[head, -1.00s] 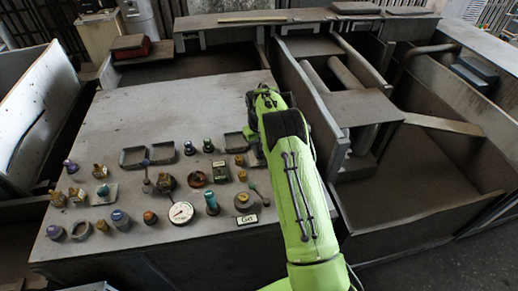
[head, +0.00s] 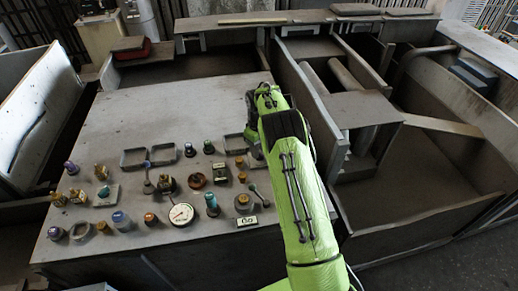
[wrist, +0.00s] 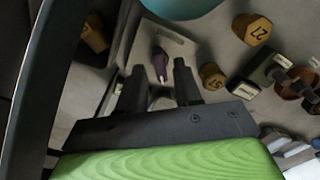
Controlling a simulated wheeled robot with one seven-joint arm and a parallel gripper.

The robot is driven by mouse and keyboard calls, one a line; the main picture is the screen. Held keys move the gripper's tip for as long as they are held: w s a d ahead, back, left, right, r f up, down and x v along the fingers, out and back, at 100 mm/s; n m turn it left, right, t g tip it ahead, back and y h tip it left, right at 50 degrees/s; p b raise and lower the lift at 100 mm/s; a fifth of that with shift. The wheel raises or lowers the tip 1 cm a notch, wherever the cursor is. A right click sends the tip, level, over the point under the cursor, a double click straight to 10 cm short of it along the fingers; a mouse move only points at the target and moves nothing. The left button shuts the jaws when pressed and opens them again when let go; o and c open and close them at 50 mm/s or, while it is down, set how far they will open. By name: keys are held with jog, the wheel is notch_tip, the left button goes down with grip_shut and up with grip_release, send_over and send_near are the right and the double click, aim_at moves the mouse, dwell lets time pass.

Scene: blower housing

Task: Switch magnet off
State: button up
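In the wrist view my gripper (wrist: 160,88) is open, with its two dark fingers apart. A dark purple-tipped handle (wrist: 160,65) on a pale plate (wrist: 180,45) shows between and just beyond the fingertips. I cannot tell whether either finger touches it. In the head view my gripper is hidden behind my green arm. The grey panel (head: 120,115) carries a small label (head: 247,221) at its front right, with small letters I cannot read surely. A thin dark lever (head: 259,195) stands just behind that label. No control clearly reads as the magnet switch.
A round white gauge (head: 181,214) and a teal knob (head: 212,204) stand near the front. The panel's back is clear. Open metal bins (head: 430,185) lie right of my arm.

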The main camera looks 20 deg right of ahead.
notch_tip(320, 180, up, 5)
jog(key=p, duration=0.3)
jog(key=shift+r, duration=0.1)
jog(key=s+a+r+m+t, duration=0.1)
jog(key=s+a+r, duration=0.1)
jog(key=s+r, duration=0.35)
jog(key=s+a+r+m+t, duration=0.1)
jog(key=s+a+r, duration=0.2)
jog(key=r, duration=0.6)
jog(key=s+a+r+t, duration=0.1)
jog(key=s+a+r, duration=0.1)
jog(key=s+r, duration=0.35)
jog(key=s+a+r+m+t, duration=0.1)
jog(key=s+a, duration=0.1)
jog(key=s, duration=0.9)
jog(key=s+a+r+m+t, duration=0.1)
jog(key=s+a, duration=0.1)
jog(key=s, duration=0.9)
jog(key=shift+s+m+t, duration=0.3)
jog(key=shift+s, duration=0.05)
